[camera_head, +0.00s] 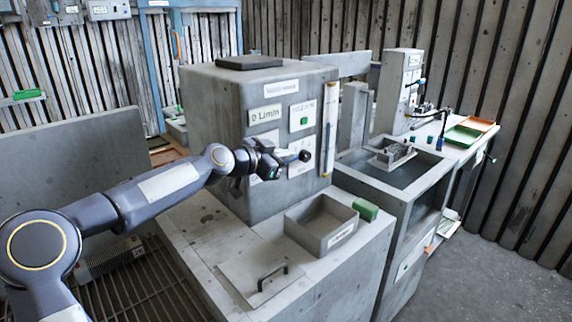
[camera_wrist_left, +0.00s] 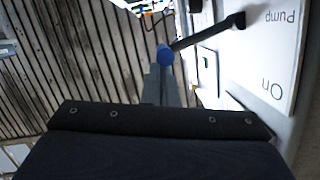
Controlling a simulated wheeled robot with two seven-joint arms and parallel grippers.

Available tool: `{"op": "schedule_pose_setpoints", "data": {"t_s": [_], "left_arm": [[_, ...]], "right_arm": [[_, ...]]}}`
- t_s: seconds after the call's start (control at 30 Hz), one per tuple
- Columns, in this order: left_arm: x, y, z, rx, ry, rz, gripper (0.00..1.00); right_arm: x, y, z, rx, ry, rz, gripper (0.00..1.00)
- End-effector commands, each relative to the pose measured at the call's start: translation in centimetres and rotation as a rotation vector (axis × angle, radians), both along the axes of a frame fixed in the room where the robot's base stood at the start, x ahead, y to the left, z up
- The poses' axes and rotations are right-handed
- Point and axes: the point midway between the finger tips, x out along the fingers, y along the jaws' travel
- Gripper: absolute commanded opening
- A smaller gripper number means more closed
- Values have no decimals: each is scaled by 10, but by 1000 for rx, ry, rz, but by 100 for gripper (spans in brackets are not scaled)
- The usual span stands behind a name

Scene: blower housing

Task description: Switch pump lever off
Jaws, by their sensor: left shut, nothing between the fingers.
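In the left wrist view the lever (camera_wrist_left: 205,34) is a dark rod with a blue ball end, beside a white plate (camera_wrist_left: 283,50) reading "Pump" and "On", which appears upside down. My left gripper (camera_head: 268,166) is shut and empty in front of the cabinet, close to the lever. Whether it touches the lever I cannot tell. My right gripper is not in view.
An open grey box (camera_head: 318,245) and a green block (camera_head: 366,210) stand on the bench below the cabinet. A hatch with a black handle (camera_head: 272,277) lies in front. A display (camera_head: 265,115) reads "0 L/min". A sink unit (camera_head: 432,176) stands to the right.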

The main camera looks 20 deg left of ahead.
Motion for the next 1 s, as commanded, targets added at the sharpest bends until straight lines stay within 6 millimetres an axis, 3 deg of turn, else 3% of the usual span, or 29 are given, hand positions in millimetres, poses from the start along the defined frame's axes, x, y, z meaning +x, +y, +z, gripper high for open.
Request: {"op": "schedule_pose_setpoints", "data": {"t_s": [0.03,0.4,0.7,1.0], "left_arm": [[-2,-2,-19,41,-29,-2,0],[-6,-8,-50,328,-218,-1,0],[-6,-8,-68,509,-339,-2,0],[-5,-7,-75,607,-403,-2,0]], "right_arm": [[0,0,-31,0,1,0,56],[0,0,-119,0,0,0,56],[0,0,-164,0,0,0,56],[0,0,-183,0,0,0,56]]}}
